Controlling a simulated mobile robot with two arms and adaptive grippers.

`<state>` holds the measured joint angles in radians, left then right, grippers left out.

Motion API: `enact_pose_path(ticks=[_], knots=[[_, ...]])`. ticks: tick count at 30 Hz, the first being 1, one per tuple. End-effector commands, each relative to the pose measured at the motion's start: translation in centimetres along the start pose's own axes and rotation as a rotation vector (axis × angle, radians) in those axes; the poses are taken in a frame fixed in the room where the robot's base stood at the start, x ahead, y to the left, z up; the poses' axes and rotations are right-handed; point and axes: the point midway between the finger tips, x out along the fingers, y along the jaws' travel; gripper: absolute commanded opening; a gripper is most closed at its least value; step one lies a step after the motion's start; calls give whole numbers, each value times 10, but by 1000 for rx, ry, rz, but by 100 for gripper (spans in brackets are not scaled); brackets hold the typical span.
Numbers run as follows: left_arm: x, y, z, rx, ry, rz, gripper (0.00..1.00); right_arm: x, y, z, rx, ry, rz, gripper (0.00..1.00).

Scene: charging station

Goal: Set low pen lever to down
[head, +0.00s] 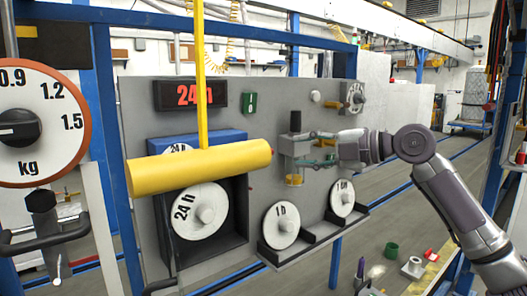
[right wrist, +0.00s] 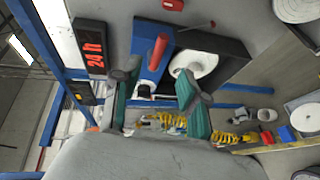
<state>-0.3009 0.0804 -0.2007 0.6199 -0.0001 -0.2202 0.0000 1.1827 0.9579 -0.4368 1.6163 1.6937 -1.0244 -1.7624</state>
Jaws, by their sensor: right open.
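A lever with an upright black handle (head: 295,121) stands on a grey block on the panel (head: 137,110); I cannot read a label that names it the low pen lever. A yellow round part (head: 294,180) sits below the block. My right gripper (head: 311,148) reaches in from the right, in front of the block and below the black handle. Its green-padded fingers are apart. In the right wrist view the open fingers (right wrist: 157,92) frame a stretch of the scene, with nothing held between them. My left gripper is not in view.
A yellow horizontal cylinder (head: 200,167) on a yellow pole hangs in front of the panel. White discs, such as the 24 h disc (head: 187,222), sit on shelves below. A red 24 h display (head: 190,95) is above. A kg dial (head: 78,157) stands at left.

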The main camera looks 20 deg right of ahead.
Motion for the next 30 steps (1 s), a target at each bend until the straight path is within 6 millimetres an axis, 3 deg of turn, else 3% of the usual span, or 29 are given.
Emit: enact_pose_path(ticks=[9, 15, 28, 30], knots=[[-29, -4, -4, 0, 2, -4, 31, 68, 5, 0, 5, 1, 1, 43], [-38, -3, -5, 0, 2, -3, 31, 97, 3, 0, 4, 0, 1, 43], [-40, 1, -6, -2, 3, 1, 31, 107, 1, 1, 2, -2, 2, 43], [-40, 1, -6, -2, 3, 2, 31, 107, 1, 1, 3, -2, 2, 33]])
